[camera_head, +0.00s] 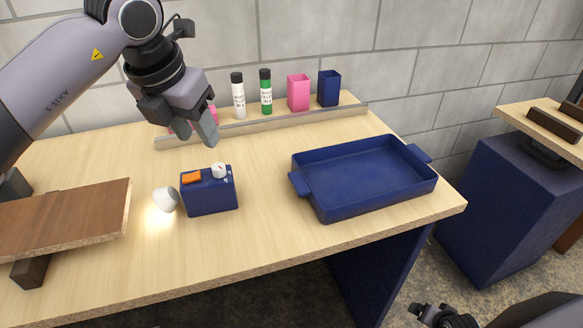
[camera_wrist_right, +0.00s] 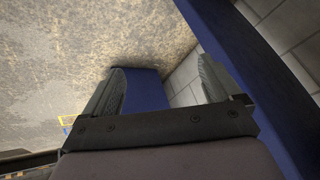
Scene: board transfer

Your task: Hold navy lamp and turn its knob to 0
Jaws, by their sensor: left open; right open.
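The navy lamp (camera_head: 209,196) is a box standing upright on the wooden table. A white knob (camera_head: 219,170) and an orange part (camera_head: 191,177) are on its top. Its white lamp head (camera_head: 166,199) is on its left side and throws a bright glow on the table. I cannot read the knob's setting. My left gripper (camera_head: 208,134) is open and empty, above and behind the lamp, apart from it. My right gripper (camera_head: 436,316) is low beyond the table's front edge. In the right wrist view its open jaws (camera_wrist_right: 160,95) have nothing between them.
A navy tray (camera_head: 364,175) with two handles lies right of the lamp. Behind, a rail (camera_head: 262,124) runs before two bottles, a pink cup (camera_head: 298,93) and a navy cup (camera_head: 329,89). A brown board (camera_head: 65,215) is at left. The table between lamp and tray is clear.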

